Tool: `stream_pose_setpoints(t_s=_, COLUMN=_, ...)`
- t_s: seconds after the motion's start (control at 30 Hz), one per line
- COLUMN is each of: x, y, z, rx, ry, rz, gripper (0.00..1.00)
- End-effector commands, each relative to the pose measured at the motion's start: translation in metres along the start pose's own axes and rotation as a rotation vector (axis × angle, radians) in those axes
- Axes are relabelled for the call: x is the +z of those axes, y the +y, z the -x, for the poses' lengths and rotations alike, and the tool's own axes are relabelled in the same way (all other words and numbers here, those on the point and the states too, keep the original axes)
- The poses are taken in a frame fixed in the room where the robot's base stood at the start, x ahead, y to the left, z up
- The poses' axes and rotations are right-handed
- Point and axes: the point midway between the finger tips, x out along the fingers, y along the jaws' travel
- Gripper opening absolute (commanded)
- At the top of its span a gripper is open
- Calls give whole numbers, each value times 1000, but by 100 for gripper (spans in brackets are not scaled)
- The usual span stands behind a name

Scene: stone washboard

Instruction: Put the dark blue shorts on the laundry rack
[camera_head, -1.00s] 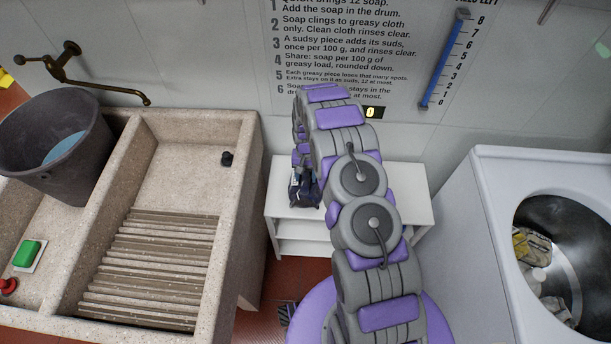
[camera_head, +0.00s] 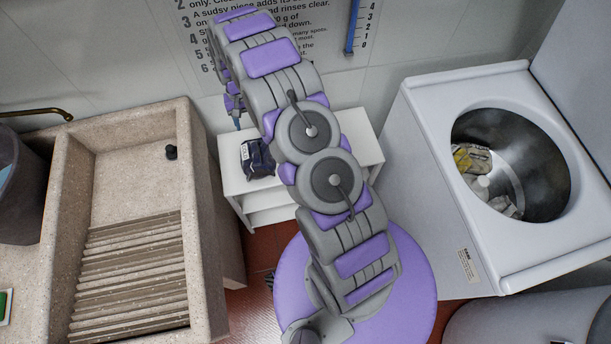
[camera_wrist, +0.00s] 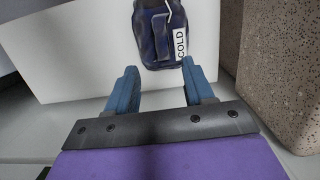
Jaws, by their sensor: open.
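A bundled dark blue cloth (camera_head: 257,159), which looks like the shorts, lies on top of a white shelf unit (camera_head: 350,134). The cloth also shows at the top of the wrist view (camera_wrist: 152,42), with a white tag reading COLD. My gripper (camera_head: 236,120) is above and just behind the cloth in the head view, partly hidden by my arm. In the wrist view my gripper's blue fingers (camera_wrist: 158,75) are spread apart with nothing between them, and the cloth lies just beyond their tips. No separate hanging rack is in view; I cannot tell whether the shelf unit is the laundry rack.
A stone washboard sink (camera_head: 203,225) stands to the left, with a bucket (camera_head: 22,190) and a brass tap (camera_head: 40,112). A white washer (camera_head: 430,175) on the right holds crumpled cloths (camera_head: 478,165) in its open drum. The shelf top is bare beside the dark cloth.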

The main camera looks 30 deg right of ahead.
Motion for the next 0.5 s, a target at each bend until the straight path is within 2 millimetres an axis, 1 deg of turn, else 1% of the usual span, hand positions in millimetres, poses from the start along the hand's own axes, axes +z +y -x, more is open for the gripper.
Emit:
stream_pose_setpoints(t_s=0.03, x=8, y=0, z=19, rx=-1, ry=5, rz=9, gripper=52)
stream_pose_setpoints(t_s=0.07, x=14, y=0, z=28, rx=0, ry=5, rz=14, gripper=52)
stream_pose_setpoints(t_s=0.13, x=28, y=1, z=52, rx=0, ry=8, rz=29, gripper=52)
stream_pose_setpoints(t_s=0.17, x=35, y=1, z=60, rx=1, ry=6, rz=35, gripper=52)
stream_pose_setpoints(t_s=0.2, x=45, y=2, z=72, rx=2, ry=5, rz=44, gripper=52)
stream_pose_setpoints(t_s=0.27, x=58, y=4, z=90, rx=3, ry=6, rz=56, gripper=52)
stream_pose_setpoints(t_s=0.3, x=68, y=5, z=102, rx=3, ry=8, rz=64, gripper=52)
stream_pose_setpoints(t_s=0.37, x=84, y=7, z=116, rx=5, ry=6, rz=75, gripper=52)
stream_pose_setpoints(t_s=0.4, x=94, y=8, z=128, rx=5, ry=10, rz=84, gripper=52)
stream_pose_setpoints(t_s=0.47, x=110, y=11, z=142, rx=7, ry=10, rz=96, gripper=52)
stream_pose_setpoints(t_s=0.5, x=121, y=13, z=151, rx=8, ry=11, rz=104, gripper=52)
